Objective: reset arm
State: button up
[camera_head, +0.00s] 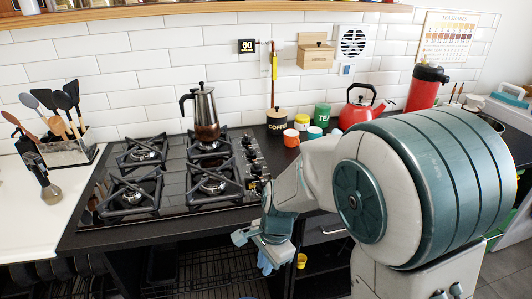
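My arm comes in from the right and bends down in front of the hob's right front corner. My gripper (260,243) hangs in front of the counter's front edge, below and right of the gas hob (178,172). It points down and to the left. The fingers are small and partly turned away, so I cannot tell whether they are open or shut. I see no object clearly held in it.
A moka pot (205,112) stands on the back right burner. The hob's knobs (254,168) are close to my forearm. A coffee tin (277,122), small cups, a red kettle (359,109) and a red flask (425,88) stand behind my arm. A utensil rack (65,152) is at left.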

jog(key=s+d+r+n+t+p, duration=0.1)
jog(key=s+d+r+n+p, duration=0.2)
jog(key=d+r, duration=0.2)
jog(key=s+d+r+n+t+h+p, duration=0.1)
jog(key=s+d+r+n+p, duration=0.2)
jog(key=r, duration=0.7)
jog(key=s+d+r+n+t+h+p, duration=0.1)
jog(key=s+d+r+n+p, duration=0.2)
jog(key=d+r, duration=0.4)
jog(key=shift+s+r+n+p, duration=0.25)
jog(key=shift+r+n+p, duration=0.4)
jog(key=shift+n, duration=0.35)
